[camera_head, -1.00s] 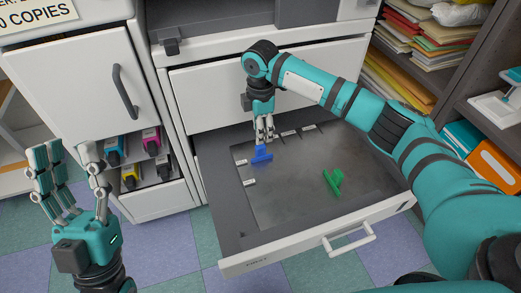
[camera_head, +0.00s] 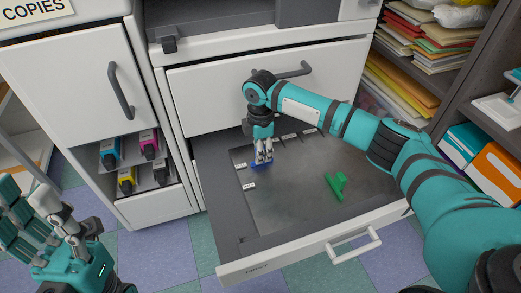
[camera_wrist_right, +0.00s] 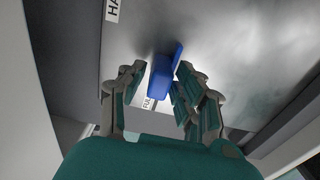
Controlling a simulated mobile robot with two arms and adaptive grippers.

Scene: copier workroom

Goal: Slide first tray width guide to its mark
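The blue width guide (camera_head: 254,165) stands near the back left of the open paper tray (camera_head: 238,222), mostly hidden by my right gripper (camera_head: 263,158). In the right wrist view the blue guide (camera_wrist_right: 161,80) lies between the fingers of my right gripper (camera_wrist_right: 157,85). The fingers are apart on either side, with a small gap on the left; contact on the right cannot be told. A small white label (camera_wrist_right: 148,103) is beside the guide's near end. A green guide (camera_head: 336,186) stands farther right in the tray. My left gripper (camera_head: 48,215) is open and empty at the left.
White labels (camera_head: 249,186) mark the tray's left and back edges. The tray's front handle (camera_head: 355,246) sticks out toward me. A closed drawer (camera_head: 220,98) is above the tray. Toner cartridges (camera_head: 127,181) sit in a left bay; shelves with paper (camera_head: 402,80) stand right. The tray's middle is clear.

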